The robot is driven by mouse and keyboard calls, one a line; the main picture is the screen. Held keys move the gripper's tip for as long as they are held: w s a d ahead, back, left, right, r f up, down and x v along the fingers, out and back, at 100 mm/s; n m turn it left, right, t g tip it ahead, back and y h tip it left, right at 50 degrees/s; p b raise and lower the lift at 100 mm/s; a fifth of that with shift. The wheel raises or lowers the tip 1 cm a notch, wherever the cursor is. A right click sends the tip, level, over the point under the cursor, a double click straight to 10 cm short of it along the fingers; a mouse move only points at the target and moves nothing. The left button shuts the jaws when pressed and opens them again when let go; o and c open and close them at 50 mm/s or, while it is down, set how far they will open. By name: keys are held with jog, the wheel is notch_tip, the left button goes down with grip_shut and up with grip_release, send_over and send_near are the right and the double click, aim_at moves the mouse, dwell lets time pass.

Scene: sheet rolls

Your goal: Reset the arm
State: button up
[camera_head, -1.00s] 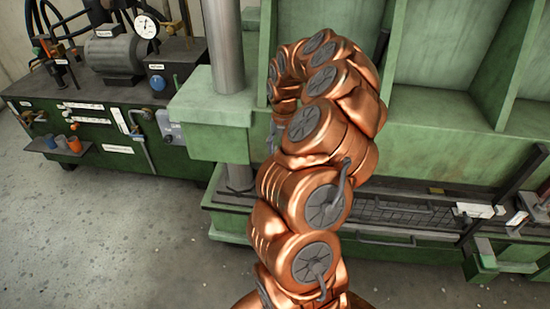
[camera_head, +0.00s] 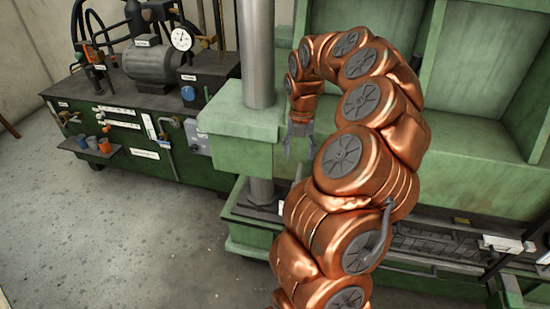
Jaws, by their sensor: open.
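My copper-coloured arm rises from the bottom of the head view, arches over and bends down at its far end. My gripper (camera_head: 300,140) hangs from that end, pointing down, with its grey fingers apart. Nothing shows between the fingers. It appears in front of the green machine, just right of the steel column (camera_head: 257,55). No sheet rolls can be made out in this view.
The green machine frame (camera_head: 480,55) fills the right and centre behind my arm. The grey floor (camera_head: 100,230) at the lower left is clear.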

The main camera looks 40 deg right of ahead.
jog(key=s+a+r+m, duration=0.25)
jog(key=a+m, duration=0.25)
jog(key=a, duration=0.6)
jog(key=s+a+r+m, duration=0.2)
jog(key=a+r+m, duration=0.2)
jog(key=a, duration=0.6)
jog(key=s+a+f+m+g+b, duration=0.1)
jog(key=s+a+f+m, duration=0.1)
jog(key=s+a+m, duration=0.3)
jog(key=s+a+f+m+b, duration=0.1)
jog(key=s+a+m, duration=0.4)
jog(key=s+m, duration=0.7)
jog(key=shift+s+a+f+g, duration=0.4)
jog(key=shift+s, duration=0.7)
